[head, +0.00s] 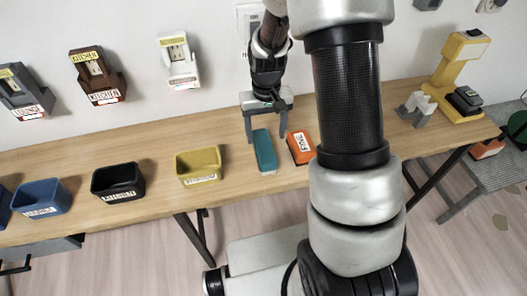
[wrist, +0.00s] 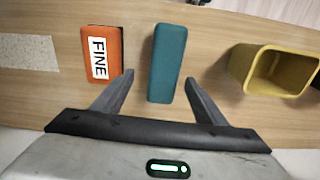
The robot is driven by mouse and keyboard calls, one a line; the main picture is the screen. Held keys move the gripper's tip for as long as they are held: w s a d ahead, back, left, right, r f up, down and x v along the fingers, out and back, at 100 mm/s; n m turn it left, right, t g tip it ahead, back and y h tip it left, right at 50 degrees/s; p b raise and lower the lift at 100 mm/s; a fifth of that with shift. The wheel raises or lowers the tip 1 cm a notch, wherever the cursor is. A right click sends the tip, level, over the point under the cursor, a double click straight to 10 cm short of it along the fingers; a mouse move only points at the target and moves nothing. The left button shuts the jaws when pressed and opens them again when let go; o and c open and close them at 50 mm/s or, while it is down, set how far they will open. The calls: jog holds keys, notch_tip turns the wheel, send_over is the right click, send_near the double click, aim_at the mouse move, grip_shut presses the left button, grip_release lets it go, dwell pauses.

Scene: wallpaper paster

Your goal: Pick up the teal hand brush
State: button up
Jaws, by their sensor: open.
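The teal hand brush (head: 264,151) lies on the wooden table, near the middle of the head view. In the wrist view the teal brush (wrist: 166,63) lies lengthwise, with its near end between my gripper's two fingers. My gripper (head: 266,137) is open above the table, with one finger to each side of the brush. In the wrist view the fingers of my gripper (wrist: 160,85) are apart from the brush, with a gap on both sides. Whether the fingertips reach down to the brush's height I cannot tell.
An orange block labelled FINE (head: 301,148) lies close beside the brush; it also shows in the wrist view (wrist: 101,55). A yellow bin (head: 199,165) stands to the left, with a black bin (head: 118,182) and a blue bin (head: 42,198) beyond. A yellow stand (head: 455,75) is at right.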

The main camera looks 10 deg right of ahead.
aim_at(263, 145)
jog(key=shift+s+a+f, duration=0.1)
jog(key=shift+a+f, duration=0.05)
jog(key=shift+f, duration=0.85)
jog(key=shift+s+a+f, duration=0.1)
jog(key=shift+f, duration=0.95)
jog(key=shift+s+a+f, duration=0.1)
jog(key=shift+a+f, duration=0.05)
jog(key=shift+f, duration=0.85)
jog(key=shift+c, duration=0.5)
jog(key=shift+w, duration=0.1)
jog(key=c, duration=1.1)
jog(key=shift+r, duration=0.15)
notch_tip(263, 145, up, 10)
jog(key=shift+f+p, duration=0.1)
jog(key=shift+p, duration=0.2)
